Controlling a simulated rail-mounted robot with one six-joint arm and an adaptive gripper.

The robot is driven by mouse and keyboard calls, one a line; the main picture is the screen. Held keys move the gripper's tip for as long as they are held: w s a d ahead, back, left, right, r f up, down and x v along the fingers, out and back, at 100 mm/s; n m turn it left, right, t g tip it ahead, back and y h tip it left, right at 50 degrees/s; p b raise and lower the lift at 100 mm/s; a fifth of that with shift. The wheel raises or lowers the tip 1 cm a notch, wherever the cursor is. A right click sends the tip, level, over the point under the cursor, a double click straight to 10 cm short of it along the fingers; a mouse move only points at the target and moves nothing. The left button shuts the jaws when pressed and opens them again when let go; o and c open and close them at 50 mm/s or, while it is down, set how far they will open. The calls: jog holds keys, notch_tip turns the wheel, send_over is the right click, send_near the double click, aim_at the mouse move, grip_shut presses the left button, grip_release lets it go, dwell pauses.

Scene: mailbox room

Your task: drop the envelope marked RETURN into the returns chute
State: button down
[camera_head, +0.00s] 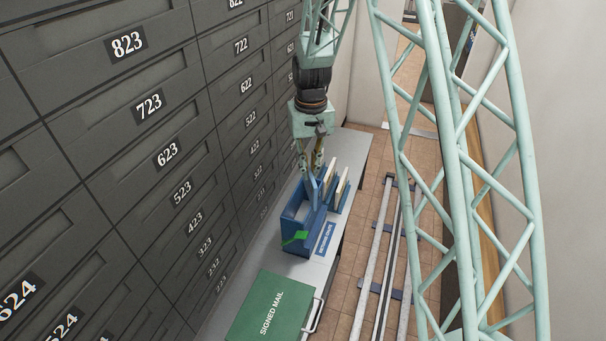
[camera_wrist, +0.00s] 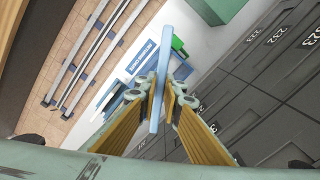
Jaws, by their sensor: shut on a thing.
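My gripper (camera_head: 315,172) is shut on a thin light-blue envelope, seen edge-on between the fingers in the wrist view (camera_wrist: 162,60). No marking on the envelope can be read. In the head view the envelope (camera_head: 312,188) hangs down at the blue returns chute (camera_head: 292,243), an open-topped box on the grey shelf. I cannot tell whether its lower edge is above the opening or inside it. A green tab (camera_head: 296,237) is on the chute.
A blue rack (camera_head: 343,203) with cream envelopes (camera_head: 341,184) stands just behind the chute. A green SIGNED MAIL box (camera_head: 270,308) is on the near shelf. Dark numbered mailboxes (camera_head: 170,155) line the left. Floor rails (camera_head: 380,260) run to the right.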

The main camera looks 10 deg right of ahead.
jog(key=w+f+m, duration=0.6)
jog(key=w+f, duration=0.2)
jog(key=f, duration=0.1)
jog(key=shift+w, duration=0.4)
jog(key=shift+f, duration=0.5)
notch_tip(320, 180, down, 7)
jog(key=b, duration=0.3)
jog(key=shift+f, duration=0.2)
dwell(1.3)
jog(key=shift+f+b, duration=0.15)
jog(key=shift+b, duration=0.15)
jog(key=c, duration=2.7)
grip_release()
jog(key=shift+r, duration=6.05)
